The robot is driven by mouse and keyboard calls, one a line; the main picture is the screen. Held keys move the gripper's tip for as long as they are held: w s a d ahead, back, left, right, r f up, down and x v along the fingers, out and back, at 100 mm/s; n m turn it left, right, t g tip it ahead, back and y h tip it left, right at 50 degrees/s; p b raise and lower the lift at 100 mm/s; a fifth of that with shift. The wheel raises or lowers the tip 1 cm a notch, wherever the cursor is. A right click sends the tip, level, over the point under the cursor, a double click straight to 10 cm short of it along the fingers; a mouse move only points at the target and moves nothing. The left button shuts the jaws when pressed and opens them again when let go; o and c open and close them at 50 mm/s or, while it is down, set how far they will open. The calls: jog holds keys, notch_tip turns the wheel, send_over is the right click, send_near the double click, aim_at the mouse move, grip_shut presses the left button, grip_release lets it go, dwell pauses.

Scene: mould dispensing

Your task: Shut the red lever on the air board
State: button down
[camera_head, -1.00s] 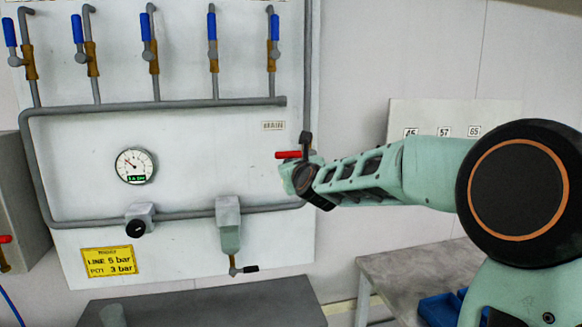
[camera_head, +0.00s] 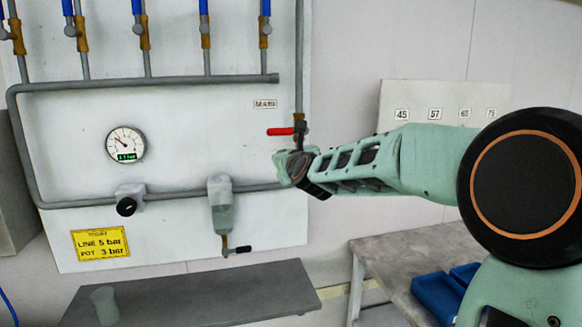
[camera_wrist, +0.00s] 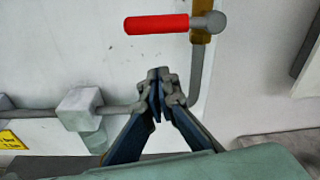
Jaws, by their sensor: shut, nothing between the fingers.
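The red lever (camera_head: 280,131) is on the vertical pipe at the right side of the air board (camera_head: 180,165). It lies level, pointing left, across the line of the pipe. In the wrist view the red lever (camera_wrist: 157,24) spans the top, with its grey hub at its right end. My gripper (camera_wrist: 158,75) is shut and empty, its tips together below the lever in that picture, with a visible gap. In the head view the end of my arm is just below and right of the lever, and my wrist hides most of the fingers.
Several blue-handled valves (camera_head: 204,8) line the top of the board. A gauge (camera_head: 126,144) and a yellow sign (camera_head: 100,243) are at left. A dark shelf (camera_head: 200,296) is below, and a grey table (camera_head: 405,258) with blue trays (camera_head: 437,297) is at right.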

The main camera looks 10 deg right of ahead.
jog(key=s+p, duration=0.2)
jog(key=s, duration=0.4)
jog(key=shift+s+d+r, duration=0.2)
jog(key=shift+s+r, duration=0.2)
dwell(0.3)
jog(key=shift+f, duration=0.1)
dwell(0.3)
